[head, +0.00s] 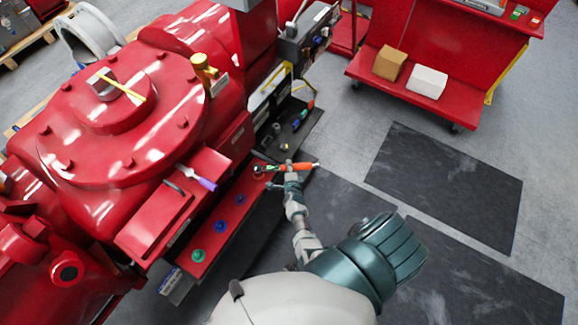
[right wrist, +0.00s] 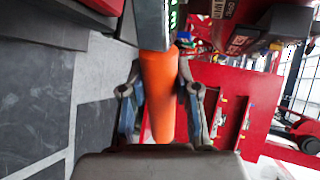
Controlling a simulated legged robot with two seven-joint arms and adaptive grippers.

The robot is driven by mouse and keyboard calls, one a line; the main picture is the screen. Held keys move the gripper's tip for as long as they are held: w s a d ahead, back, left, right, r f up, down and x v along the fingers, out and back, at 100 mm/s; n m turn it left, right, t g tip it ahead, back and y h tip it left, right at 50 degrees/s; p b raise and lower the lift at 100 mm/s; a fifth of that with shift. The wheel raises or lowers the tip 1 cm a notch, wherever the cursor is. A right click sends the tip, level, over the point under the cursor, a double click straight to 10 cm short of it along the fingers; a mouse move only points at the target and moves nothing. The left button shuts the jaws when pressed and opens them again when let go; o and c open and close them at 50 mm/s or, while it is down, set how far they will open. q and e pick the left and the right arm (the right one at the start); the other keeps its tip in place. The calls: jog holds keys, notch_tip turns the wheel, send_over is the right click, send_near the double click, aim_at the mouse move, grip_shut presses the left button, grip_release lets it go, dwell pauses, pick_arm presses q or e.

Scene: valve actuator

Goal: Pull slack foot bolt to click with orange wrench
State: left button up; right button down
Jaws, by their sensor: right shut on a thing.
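The orange wrench (head: 302,166) lies about level across the far end of the red foot ledge in the head view. My right gripper (head: 291,170) is shut on its orange handle. In the right wrist view the handle (right wrist: 158,105) runs between the two fingers of the right gripper (right wrist: 160,78), with a green-lit display above it. The wrench head (head: 260,168) is over the ledge's far end; I cannot tell whether it is seated on a bolt. Along the red foot ledge (head: 228,211) are a green bolt (head: 198,255) and a blue bolt (head: 220,226). My left gripper is not in view.
The large red valve body (head: 120,120) fills the left side. A purple-handled tool (head: 200,181) lies on its shelf. Beyond the wrench is a dark tray (head: 290,130) with tools. A red cart (head: 430,75) holds two boxes. Dark mats (head: 445,180) cover clear floor at right.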

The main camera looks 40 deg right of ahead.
jog(key=shift+s+a+r+m+g+h+p, duration=0.1)
jog(key=shift+s+a+m+g+h+p, duration=0.3)
jog(key=shift+s+a+m+g+h, duration=0.25)
jog(key=shift+s+d, duration=0.1)
jog(key=shift+m+h, duration=0.25)
jog(key=shift+s+a+m+g+h, duration=0.7)
jog(key=shift+s+a+m, duration=0.15)
jog(key=shift+a+m, duration=0.1)
jog(key=shift+s+a, duration=0.1)
jog(key=shift+a, duration=0.05)
jog(key=shift+a+p, duration=0.1)
jog(key=shift+p, duration=0.25)
dwell(0.4)
